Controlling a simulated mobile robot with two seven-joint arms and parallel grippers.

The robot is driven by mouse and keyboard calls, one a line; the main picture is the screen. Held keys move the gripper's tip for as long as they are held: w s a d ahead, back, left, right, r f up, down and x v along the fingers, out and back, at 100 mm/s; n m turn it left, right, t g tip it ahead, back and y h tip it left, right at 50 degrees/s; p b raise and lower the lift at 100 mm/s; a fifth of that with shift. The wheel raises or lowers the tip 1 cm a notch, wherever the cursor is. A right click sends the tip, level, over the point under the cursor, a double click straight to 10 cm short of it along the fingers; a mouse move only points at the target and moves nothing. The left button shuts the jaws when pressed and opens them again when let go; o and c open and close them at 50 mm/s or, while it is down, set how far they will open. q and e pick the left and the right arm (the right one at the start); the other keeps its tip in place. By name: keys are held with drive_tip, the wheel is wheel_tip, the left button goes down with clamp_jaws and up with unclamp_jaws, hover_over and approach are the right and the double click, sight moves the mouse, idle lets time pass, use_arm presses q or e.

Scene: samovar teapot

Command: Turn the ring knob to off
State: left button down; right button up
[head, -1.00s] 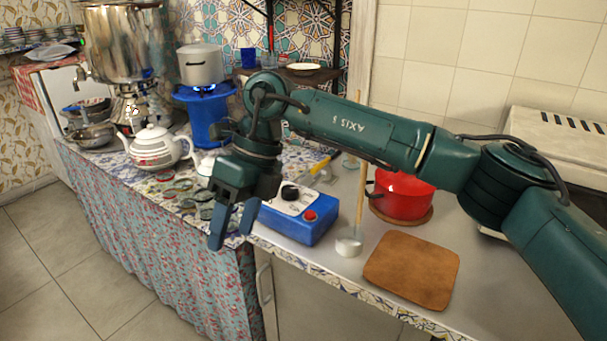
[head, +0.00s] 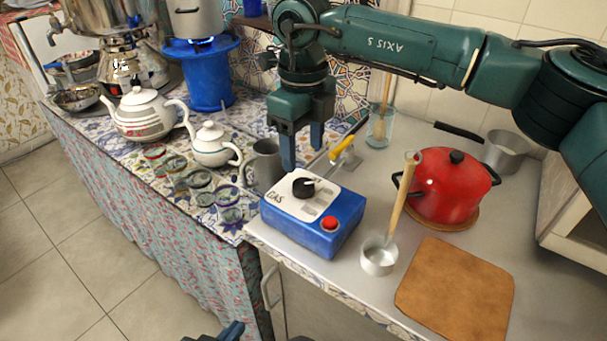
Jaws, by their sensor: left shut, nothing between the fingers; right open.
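The black ring knob (head: 303,187) sits on the white top plate of a blue box (head: 312,229) marked GAS. Its white pointer mark points toward the right of the picture. A red button (head: 329,223) is on the same box. The blue ring burner (head: 203,75) at the back has a blue flame under a metal pot. My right gripper (head: 302,158) points down, open and empty, with its fingertips just above or behind the knob; I cannot tell the exact gap. My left gripper (head: 232,331) shows only partly at the bottom edge, shut and empty.
A grey mug (head: 264,163), a white teapot and several glasses stand left of the box. A yellow-handled valve (head: 343,145) is behind it.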

sight(303, 184)
wheel_tip(303, 184, down, 8)
drive_tip(key=shift+r, duration=0.25)
drive_tip(key=shift+c, duration=0.3)
drive_tip(key=c, duration=0.9)
